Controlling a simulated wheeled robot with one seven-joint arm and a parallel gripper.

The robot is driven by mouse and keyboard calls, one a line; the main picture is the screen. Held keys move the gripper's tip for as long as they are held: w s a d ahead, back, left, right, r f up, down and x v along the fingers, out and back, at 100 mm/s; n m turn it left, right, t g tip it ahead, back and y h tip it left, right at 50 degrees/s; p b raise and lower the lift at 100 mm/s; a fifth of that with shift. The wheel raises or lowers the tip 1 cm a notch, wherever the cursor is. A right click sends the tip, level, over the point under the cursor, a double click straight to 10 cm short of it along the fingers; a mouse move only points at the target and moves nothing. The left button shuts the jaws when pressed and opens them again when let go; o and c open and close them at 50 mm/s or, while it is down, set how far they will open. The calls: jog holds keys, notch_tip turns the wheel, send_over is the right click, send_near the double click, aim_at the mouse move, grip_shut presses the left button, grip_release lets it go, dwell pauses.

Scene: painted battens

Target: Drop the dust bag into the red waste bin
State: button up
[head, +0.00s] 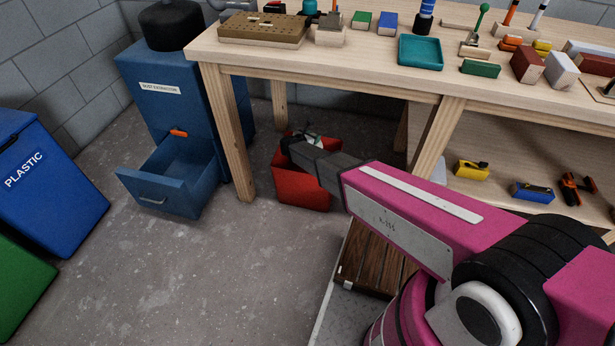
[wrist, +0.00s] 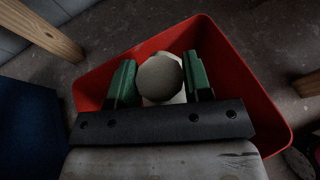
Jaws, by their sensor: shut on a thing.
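The red waste bin (head: 300,191) stands on the floor under the left end of the workbench. In the wrist view its open top (wrist: 262,122) surrounds the fingers. My gripper (wrist: 160,80) has two green fingers, shut on the dust bag (wrist: 158,74), a pale, rounded thing between them. In the head view my gripper (head: 309,142) is over the bin's mouth, and my wrist hides part of the rim. The bag is mostly hidden there. How far it hangs below the rim I cannot tell.
A blue dust extractor (head: 166,100) with its drawer (head: 168,187) pulled out stands left of the bin. A bench leg (head: 228,135) is close by. Blue plastic (head: 45,185) and green (head: 20,285) bins stand at far left. The floor between is clear.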

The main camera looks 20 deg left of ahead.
jog(key=o, duration=1.4)
jog(key=shift+s, duration=0.1)
jog(key=v, duration=1)
jog(key=shift+s+a, duration=0.15)
jog(key=shift+s, duration=0.15)
